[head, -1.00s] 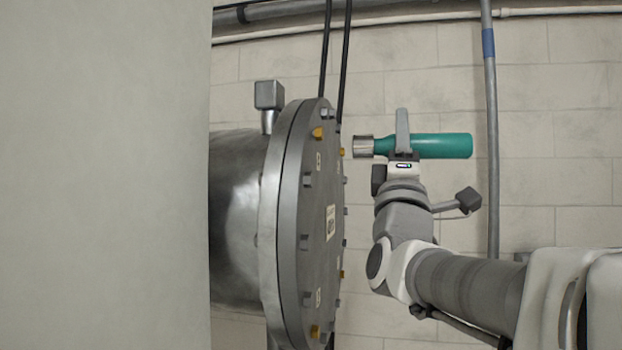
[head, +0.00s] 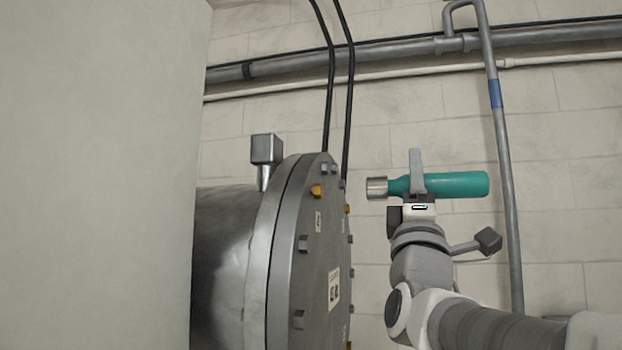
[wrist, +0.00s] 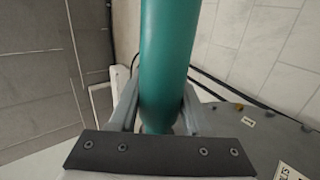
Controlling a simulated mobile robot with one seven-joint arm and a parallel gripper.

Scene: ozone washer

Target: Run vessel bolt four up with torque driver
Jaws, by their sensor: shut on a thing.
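The torque driver (head: 455,185) is a teal cylinder with a silver socket (head: 377,188) at its left end. My gripper (head: 416,174) is shut around its body and holds it level, socket pointing left. The driver also fills the middle of the wrist view (wrist: 168,60), between both fingers. The vessel (head: 222,255) is a grey metal drum with a round flanged lid (head: 312,265) facing right. Bolts ring the lid; some are yellow, such as one near the top (head: 317,191) and one at the right edge (head: 347,209). The socket is apart from the lid, to its right. I cannot tell which bolt is number four.
A pale wall or panel (head: 95,180) blocks the left side. A square-headed fitting (head: 266,150) stands on the vessel. Two black cables (head: 330,90) hang behind the lid. A vertical grey pipe (head: 506,170) runs down the back wall, right of the driver.

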